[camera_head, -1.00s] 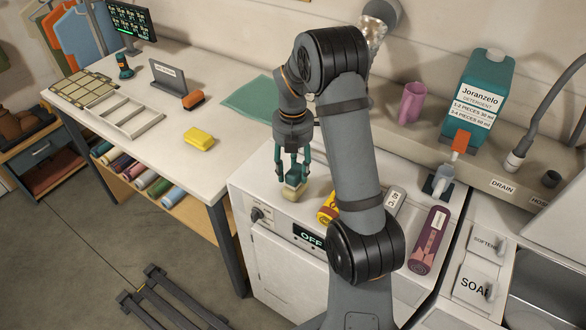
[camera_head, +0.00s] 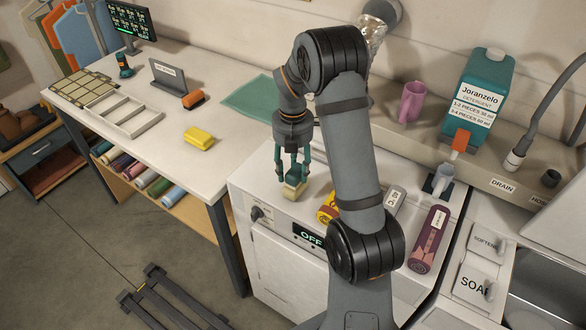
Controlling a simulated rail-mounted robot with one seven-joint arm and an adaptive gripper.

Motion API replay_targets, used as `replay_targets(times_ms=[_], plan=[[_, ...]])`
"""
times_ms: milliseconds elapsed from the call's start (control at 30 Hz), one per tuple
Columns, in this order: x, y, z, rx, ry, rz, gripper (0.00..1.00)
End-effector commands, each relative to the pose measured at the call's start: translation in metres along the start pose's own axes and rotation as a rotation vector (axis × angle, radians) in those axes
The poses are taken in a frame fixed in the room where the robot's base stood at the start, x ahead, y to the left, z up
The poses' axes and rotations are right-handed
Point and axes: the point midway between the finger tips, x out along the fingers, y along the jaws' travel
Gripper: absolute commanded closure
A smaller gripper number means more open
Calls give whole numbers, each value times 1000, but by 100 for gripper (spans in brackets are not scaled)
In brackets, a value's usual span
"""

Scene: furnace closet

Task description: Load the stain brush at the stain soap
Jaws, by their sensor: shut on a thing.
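My gripper (camera_head: 292,176) points down over the left part of the white machine's top. It is shut on a small tan and cream block (camera_head: 293,192), which looks like the stain brush. The block is at or just above the machine top; contact is unclear, and the fingers hide part of it. No stain soap can be made out for certain. A yellow block (camera_head: 200,138) lies on the white table to the left, apart from my gripper, and could be soap or a sponge.
A teal detergent jug (camera_head: 480,90) and pink mug (camera_head: 411,102) stand behind. An orange-and-dark item (camera_head: 193,100) lies on the table (camera_head: 165,150).

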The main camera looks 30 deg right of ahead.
Motion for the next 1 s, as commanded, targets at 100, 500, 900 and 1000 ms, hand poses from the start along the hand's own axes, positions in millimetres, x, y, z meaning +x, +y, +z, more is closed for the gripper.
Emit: replay_targets(times_ms=[100, 500, 900, 1000], plan=[[1, -1, -1, 0, 2, -3, 77], [-21, -1, -1, 0, 2, -2, 77], [-56, 0, 0, 0, 1, -1, 77], [-65, 0, 0, 0, 1, -1, 77]])
